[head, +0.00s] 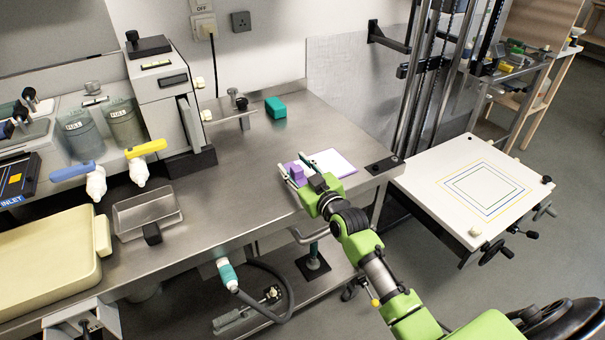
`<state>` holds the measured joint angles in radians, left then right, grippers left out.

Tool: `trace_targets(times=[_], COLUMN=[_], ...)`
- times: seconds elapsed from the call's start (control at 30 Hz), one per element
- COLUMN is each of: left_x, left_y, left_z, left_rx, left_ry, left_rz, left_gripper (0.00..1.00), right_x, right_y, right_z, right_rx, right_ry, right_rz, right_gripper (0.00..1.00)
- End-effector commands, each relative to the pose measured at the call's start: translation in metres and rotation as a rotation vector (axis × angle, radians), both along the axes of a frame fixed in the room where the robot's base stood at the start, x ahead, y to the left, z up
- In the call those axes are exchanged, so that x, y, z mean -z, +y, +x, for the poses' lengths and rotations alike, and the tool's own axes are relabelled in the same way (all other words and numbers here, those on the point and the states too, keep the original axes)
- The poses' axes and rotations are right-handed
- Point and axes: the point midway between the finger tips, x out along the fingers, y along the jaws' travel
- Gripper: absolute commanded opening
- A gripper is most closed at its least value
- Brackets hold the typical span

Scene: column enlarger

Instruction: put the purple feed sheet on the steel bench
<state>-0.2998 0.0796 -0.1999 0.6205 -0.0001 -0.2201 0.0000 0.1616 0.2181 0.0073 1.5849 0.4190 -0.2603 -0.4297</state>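The purple feed sheet (334,162) shows as a pale sheet with a purple edge at the right end of the steel bench (240,178). It lies flat on the bench top or just above it; I cannot tell which. A small purple block (296,172) shows at its left side. My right gripper (294,168) is over the sheet's left side, with its fingers around or beside the purple block. The gripper hides part of the sheet, and whether it grips is unclear. My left gripper is not in view.
A green block (275,107) and a small raised bar (232,116) stand further back on the bench. A clear tray (147,214) and a cream tray (45,262) are at the left. A white board (480,187) with coloured frames stands beyond the right edge.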

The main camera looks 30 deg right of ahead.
Motion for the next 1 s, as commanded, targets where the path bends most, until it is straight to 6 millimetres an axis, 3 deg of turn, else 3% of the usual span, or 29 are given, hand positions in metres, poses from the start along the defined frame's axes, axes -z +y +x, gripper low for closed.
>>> trace_targets(times=[0.53, 0.7, 1.0], left_x=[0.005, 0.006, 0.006], left_y=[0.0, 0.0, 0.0], left_z=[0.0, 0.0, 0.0], left_rx=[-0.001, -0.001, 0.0], left_ry=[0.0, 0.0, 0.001], left_rz=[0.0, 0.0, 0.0], left_gripper=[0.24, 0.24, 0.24], right_x=[-0.006, -0.008, -0.009], right_y=[-0.005, -0.006, -0.006], right_z=[-0.101, -0.114, -0.116], right_rx=[0.0, -0.001, -0.001], right_ry=[0.003, 0.001, 0.001], right_rz=[-0.001, -0.001, -0.001], right_gripper=[0.37, 0.37, 0.37])
